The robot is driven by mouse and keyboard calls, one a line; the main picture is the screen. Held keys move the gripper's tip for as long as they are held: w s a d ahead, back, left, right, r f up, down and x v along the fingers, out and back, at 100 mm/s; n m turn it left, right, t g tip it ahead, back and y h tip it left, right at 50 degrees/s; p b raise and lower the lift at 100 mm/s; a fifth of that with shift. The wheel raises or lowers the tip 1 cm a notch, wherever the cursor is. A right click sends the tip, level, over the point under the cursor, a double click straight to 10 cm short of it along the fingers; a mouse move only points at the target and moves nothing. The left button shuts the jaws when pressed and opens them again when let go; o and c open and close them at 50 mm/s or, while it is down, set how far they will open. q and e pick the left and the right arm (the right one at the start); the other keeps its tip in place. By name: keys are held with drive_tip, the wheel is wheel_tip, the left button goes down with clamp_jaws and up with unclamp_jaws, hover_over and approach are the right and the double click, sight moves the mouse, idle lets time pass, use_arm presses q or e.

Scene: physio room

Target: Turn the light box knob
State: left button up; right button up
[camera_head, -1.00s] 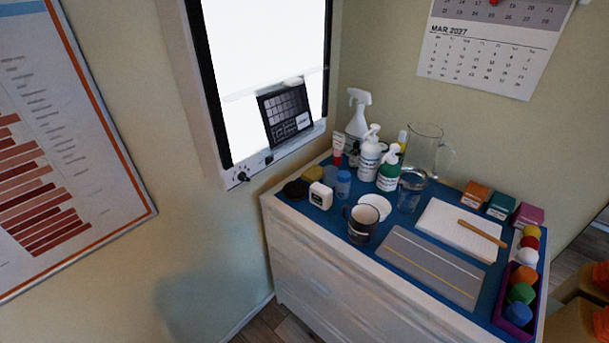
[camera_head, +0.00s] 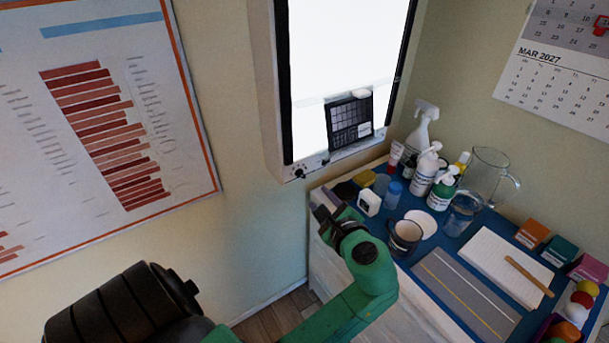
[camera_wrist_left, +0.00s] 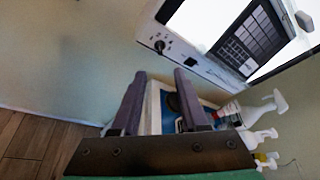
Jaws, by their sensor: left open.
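The light box (camera_head: 268,90) hangs on the wall with its panel lit white. Its small black knob (camera_head: 300,173) sits at the lower left of the bottom strip. The knob also shows in the left wrist view (camera_wrist_left: 160,45), above the fingers. My left gripper (camera_head: 325,212) is in front of the cabinet's left corner, below the knob and apart from it. In the left wrist view its two fingers (camera_wrist_left: 160,92) are spread with nothing between them. My right gripper is not in view.
A cabinet with a blue top stands below and right of the light box. It holds a white spray bottle (camera_head: 422,128), pump bottles, a mug (camera_head: 404,238), a glass jug (camera_head: 487,178) and a notepad (camera_head: 505,265). A chart (camera_head: 190,120) hangs at left.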

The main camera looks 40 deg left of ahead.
sight(302, 176)
use_arm(q)
drive_tip(key=p+x, duration=0.1)
drive_tip(key=x, duration=1.3)
drive_tip(key=shift+f+p, duration=0.2)
drive_tip(key=shift+p, duration=0.15)
drive_tip(key=shift+d, duration=0.1)
clamp_jaws()
